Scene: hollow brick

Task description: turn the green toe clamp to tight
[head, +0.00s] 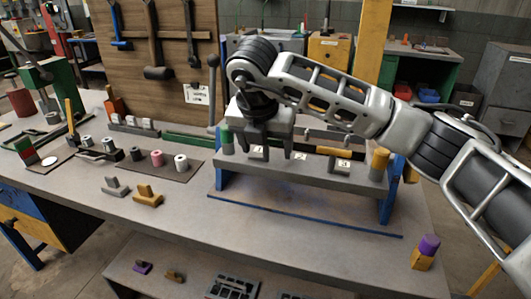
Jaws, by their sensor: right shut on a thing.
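The green toe clamp (227,139) stands upright at the left end of the blue-legged fixture (310,174). Its green cap shows at the left edge of my right gripper (267,154), which points down over that end of the fixture. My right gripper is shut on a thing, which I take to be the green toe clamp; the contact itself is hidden. I cannot tell from this view how far the green clamp is turned. My left gripper is not in view.
A dark mat (185,167) with several small cylinders lies at left. A grey piece (116,187) and a tan piece (148,196) lie on the grey bench (180,230). A purple-topped yellow piece (425,252) sits at the bench's right front. The bench is bare before the fixture.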

